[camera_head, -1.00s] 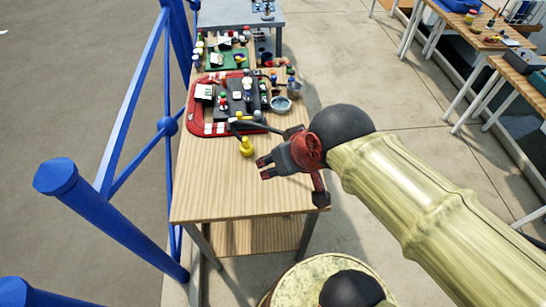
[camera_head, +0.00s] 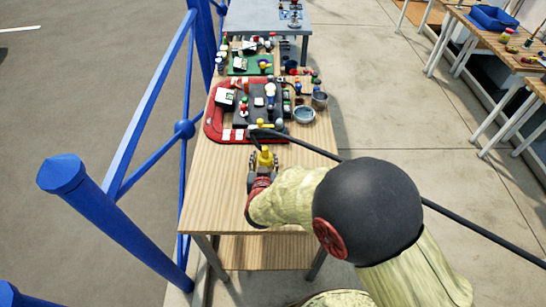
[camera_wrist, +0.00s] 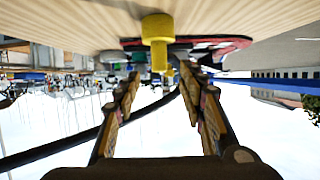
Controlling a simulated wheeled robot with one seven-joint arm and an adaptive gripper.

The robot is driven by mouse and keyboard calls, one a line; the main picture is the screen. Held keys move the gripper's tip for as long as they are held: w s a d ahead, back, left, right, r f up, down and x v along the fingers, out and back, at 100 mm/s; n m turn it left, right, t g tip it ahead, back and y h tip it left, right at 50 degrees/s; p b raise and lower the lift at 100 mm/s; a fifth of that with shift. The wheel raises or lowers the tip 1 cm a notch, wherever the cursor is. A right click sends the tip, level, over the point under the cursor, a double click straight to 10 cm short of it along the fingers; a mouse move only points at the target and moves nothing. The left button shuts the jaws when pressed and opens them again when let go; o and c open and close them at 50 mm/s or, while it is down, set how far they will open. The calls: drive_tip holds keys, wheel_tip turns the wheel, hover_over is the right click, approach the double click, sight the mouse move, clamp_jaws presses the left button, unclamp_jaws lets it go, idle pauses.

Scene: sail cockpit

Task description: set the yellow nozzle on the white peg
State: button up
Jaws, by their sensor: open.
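The yellow nozzle (camera_head: 264,157) stands upright on the wooden table, in front of the red tray. In the wrist view, which is upside down, its wide base (camera_wrist: 157,28) meets the table and its narrow stem points away from it. My gripper (camera_head: 262,163) is open and low over the table. In the wrist view, its fingers (camera_wrist: 160,80) are spread, with the nozzle seen between and beyond their tips. I see no contact. A white upright piece (camera_head: 270,90) stands on the dark block in the tray; I cannot tell whether it is the white peg.
The red tray (camera_head: 212,125) holds a dark block (camera_head: 247,117), a yellow part (camera_head: 264,124) and small pieces. A black hose-like line (camera_head: 310,148) crosses from the tray toward the right. A bowl (camera_head: 304,115) stands to its right. Blue railing (camera_head: 150,90) runs along the left. The table's front left is bare.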

sight(265, 151)
drive_tip(key=b+x, duration=0.2)
drive_tip(key=x, duration=0.5)
drive_tip(key=shift+w+f, duration=0.1)
drive_tip(key=shift+w, duration=0.2)
drive_tip(key=c, duration=0.4)
clamp_jaws()
